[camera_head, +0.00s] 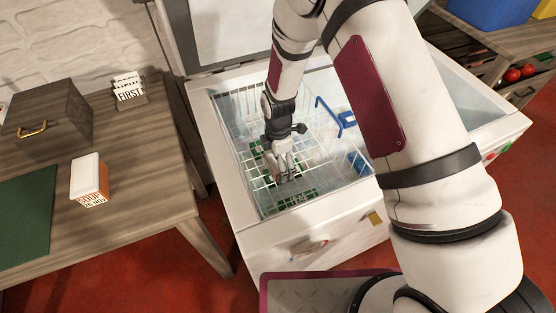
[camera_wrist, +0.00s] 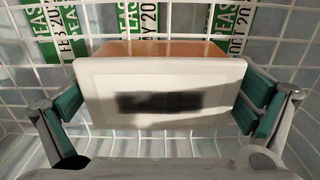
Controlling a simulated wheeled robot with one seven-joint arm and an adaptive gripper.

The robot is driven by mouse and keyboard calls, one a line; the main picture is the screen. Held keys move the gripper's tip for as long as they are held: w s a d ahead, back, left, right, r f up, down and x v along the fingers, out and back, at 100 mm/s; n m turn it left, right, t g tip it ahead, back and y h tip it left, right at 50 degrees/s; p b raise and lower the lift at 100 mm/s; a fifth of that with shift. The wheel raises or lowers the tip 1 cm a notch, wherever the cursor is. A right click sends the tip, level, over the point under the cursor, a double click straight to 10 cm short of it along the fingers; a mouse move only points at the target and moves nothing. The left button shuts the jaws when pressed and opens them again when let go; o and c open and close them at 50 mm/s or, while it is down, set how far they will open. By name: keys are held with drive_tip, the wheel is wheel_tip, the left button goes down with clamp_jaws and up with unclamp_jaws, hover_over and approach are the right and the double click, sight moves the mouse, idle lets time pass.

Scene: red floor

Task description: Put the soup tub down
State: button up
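In the wrist view a tub with a white lid (camera_wrist: 160,82) and orange side (camera_wrist: 160,48) is between my gripper's (camera_wrist: 165,100) fingers. The teal pads lie against its left and right edges. A dark smudge marks the lid; no lettering shows on it. In the head view my gripper (camera_head: 284,170) reaches down into the white wire basket (camera_head: 245,165) inside the open chest freezer (camera_head: 320,235); the held tub is hard to make out there. A similar tub, white-topped and orange with SOUP lettering (camera_head: 90,182), stands on the wooden table.
Green-and-white PEAS packs (camera_wrist: 130,22) lie under the basket wires beyond the tub. A blue handle (camera_head: 335,115) is right of my gripper.

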drive_tip(key=shift+r, duration=0.1)
wheel_tip(320, 180, up, 12)
drive_tip(key=shift+r+p, duration=0.1)
drive_tip(key=shift+p, duration=0.4)
drive_tip(key=s+d+r+m, duration=0.3)
drive_tip(key=d+r+m, duration=0.1)
drive_tip(key=r, duration=0.3)
drive_tip(key=s+d+r+m+t, duration=0.1)
drive_tip(key=s+d+r+m, duration=0.25)
drive_tip(key=r, duration=0.45)
drive_tip(key=s+d+r+m, duration=0.3)
drive_tip(key=d+r, duration=0.1)
drive_tip(key=r, duration=0.3)
drive_tip(key=s+d+r+m, duration=0.3)
drive_tip(key=s+m, duration=0.3)
drive_tip(key=s, duration=0.4)
drive_tip(key=s+d+r+m+t, duration=0.1)
drive_tip(key=s+d+r+m, duration=0.2)
drive_tip(key=s+m, duration=0.3)
drive_tip(key=s, duration=0.5)
drive_tip(key=shift+d, duration=0.35)
drive_tip(key=shift+r, duration=0.1)
